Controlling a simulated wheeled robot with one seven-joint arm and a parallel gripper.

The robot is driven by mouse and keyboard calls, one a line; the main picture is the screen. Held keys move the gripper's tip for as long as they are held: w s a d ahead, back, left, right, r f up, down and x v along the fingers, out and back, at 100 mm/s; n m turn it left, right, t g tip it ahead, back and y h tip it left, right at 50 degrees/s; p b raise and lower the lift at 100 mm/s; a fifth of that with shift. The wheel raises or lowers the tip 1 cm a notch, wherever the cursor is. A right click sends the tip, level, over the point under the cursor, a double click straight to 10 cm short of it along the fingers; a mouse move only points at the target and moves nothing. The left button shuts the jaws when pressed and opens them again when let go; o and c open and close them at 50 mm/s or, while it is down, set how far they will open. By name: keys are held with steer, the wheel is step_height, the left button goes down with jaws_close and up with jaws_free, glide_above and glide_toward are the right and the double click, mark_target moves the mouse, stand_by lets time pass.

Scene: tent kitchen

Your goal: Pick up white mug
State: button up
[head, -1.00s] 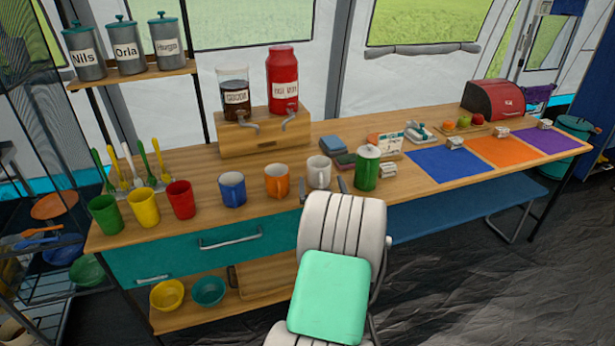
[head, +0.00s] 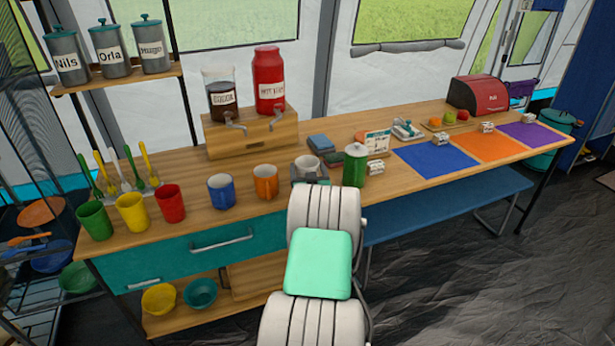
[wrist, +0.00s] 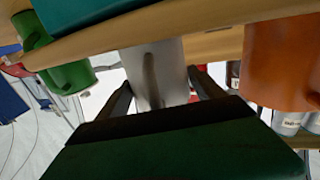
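The white mug (head: 307,162) stands near the front of the wooden counter, between the orange mug and the green lidded canister. My gripper (head: 310,174) is in front of it and hides its lower part in the head view. The wrist view, which looks upside down, shows the white mug (wrist: 153,70) with its handle facing my gripper. My gripper (wrist: 162,82) is open, with one finger on each side of the mug. I cannot tell whether either finger touches it.
The orange mug (head: 265,182) stands close to the left, with a blue mug (head: 221,191) beyond it. The green canister (head: 355,166) stands close to the right. A blue mat (head: 436,160) lies farther right.

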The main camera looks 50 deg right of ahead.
steer(key=c, duration=1)
steer(key=shift+c, duration=0.3)
